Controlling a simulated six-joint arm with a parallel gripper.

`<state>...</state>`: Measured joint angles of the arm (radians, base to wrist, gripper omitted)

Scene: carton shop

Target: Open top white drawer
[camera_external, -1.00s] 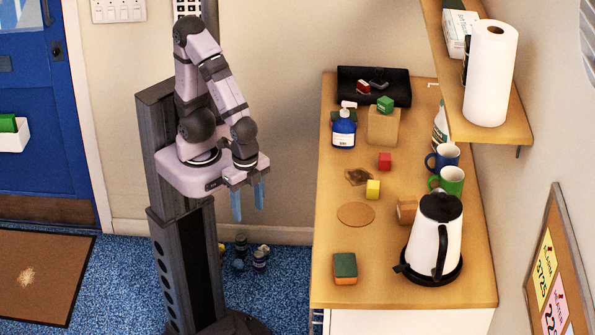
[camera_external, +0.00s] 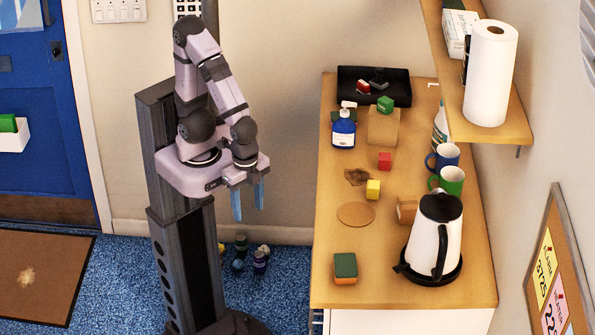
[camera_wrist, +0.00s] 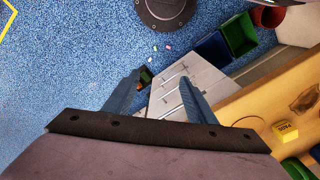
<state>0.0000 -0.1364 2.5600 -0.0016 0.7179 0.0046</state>
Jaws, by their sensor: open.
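The white drawer cabinet stands under the wooden counter (camera_external: 340,215). In the wrist view its white front (camera_wrist: 207,78) shows with several thin handles (camera_wrist: 172,84). I cannot tell for sure which handle belongs to the top drawer, and part of the front is hidden behind a finger. In the external view only a white strip of the cabinet (camera_external: 400,322) shows below the counter edge. My gripper (camera_external: 248,212) has two blue fingers, points down, and is open and empty, left of the counter and apart from it. In the wrist view my gripper (camera_wrist: 160,77) shows the fingers spread.
On the counter are a kettle (camera_external: 451,235), a sponge (camera_external: 345,268), a yellow block (camera_external: 373,189), a red block (camera_external: 385,160) and a soap bottle (camera_external: 343,130). Blue (camera_wrist: 213,52) and green (camera_wrist: 240,33) bins stand beyond the cabinet in the wrist view. The blue floor has small objects.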

